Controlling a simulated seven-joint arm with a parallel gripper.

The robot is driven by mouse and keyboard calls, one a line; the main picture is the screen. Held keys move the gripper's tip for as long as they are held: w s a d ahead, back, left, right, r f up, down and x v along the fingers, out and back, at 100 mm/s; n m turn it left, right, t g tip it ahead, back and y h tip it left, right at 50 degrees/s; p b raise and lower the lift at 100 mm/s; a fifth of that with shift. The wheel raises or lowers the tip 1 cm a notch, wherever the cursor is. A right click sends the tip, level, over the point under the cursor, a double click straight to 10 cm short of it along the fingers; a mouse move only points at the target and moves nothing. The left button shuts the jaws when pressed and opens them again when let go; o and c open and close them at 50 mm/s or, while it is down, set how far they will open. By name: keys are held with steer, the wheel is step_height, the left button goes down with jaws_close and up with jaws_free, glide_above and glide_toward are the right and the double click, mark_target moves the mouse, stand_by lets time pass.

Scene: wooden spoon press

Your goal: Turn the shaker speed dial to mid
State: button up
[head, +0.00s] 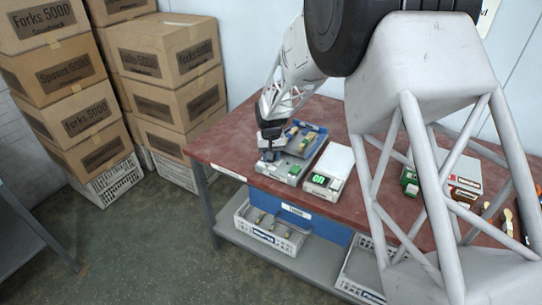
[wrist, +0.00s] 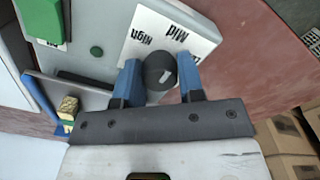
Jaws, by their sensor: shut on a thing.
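The shaker (head: 278,170) is a grey box with a blue tray on top, near the table's front left corner. Its round black dial (wrist: 160,71) has a white mark and sits in front of a white label plate (wrist: 205,42). The words "High" and "Mid" show upside down on that plate; the rest is hidden or out of frame. My gripper (head: 270,146) is over the shaker's left end. In the wrist view its blue fingers (wrist: 160,82) are shut on the dial, one on each side. I cannot tell exactly which word the mark points at.
A white device with a green display (head: 320,180) stands right of the shaker. The blue tray (head: 303,141) holds small yellowish pieces. A green button (wrist: 96,51) is on the shaker. Stacked boxes (head: 165,75) stand left of the table.

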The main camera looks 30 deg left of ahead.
steer(key=o, duration=0.9)
steer(key=shift+r, duration=0.15)
steer(key=shift+r, duration=3.8)
steer(key=shift+d, duration=0.1)
